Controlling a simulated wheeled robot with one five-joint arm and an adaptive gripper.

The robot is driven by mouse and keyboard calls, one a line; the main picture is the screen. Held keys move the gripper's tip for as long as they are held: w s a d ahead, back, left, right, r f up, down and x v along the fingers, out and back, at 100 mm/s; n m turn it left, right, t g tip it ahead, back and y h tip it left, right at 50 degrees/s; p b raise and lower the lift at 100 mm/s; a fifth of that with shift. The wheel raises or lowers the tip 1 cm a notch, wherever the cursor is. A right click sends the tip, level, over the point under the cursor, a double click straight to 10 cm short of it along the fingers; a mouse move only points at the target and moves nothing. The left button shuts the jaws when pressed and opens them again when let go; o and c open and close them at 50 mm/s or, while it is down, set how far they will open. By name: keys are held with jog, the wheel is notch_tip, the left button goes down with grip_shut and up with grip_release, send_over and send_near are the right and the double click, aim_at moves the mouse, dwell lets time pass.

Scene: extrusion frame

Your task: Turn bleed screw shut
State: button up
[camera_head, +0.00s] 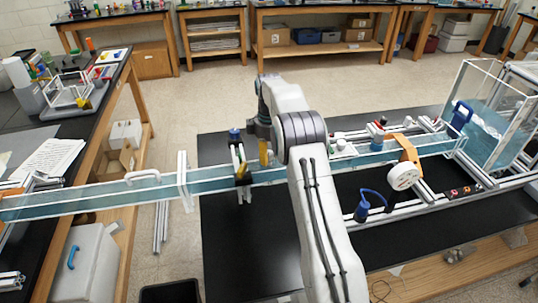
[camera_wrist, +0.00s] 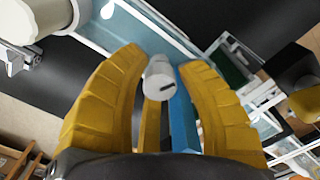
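In the wrist view a pale grey round screw (camera_wrist: 160,80) with a dark slot in its end sits between the two yellow fingers of my gripper (camera_wrist: 161,60). I take it to be the bleed screw. The fingers stand on either side of it, close to its sides; whether they touch it cannot be told. A narrow blue piece lies beside the screw on the right. In the head view my arm hides most of my gripper and the screw; a yellow part (camera_head: 263,152) shows just left of the arm, over the channel.
A long clear-walled water channel (camera_head: 110,196) crosses the view to a glass tank (camera_head: 490,118) at right. A round white gauge (camera_head: 403,176) on an orange bracket and a blue-handled fitting (camera_head: 362,209) stand right of my arm. The black table (camera_head: 245,255) has bare room in front.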

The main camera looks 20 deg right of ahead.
grip_shut()
jog(key=shift+m, duration=0.3)
jog(key=shift+m+p, duration=0.5)
jog(key=shift+m, duration=0.6)
jog(key=m, duration=0.3)
jog(key=shift+m, duration=0.3)
jog(key=m, duration=0.6)
jog(key=shift+s+f, duration=0.1)
jog(key=shift+m, duration=0.4)
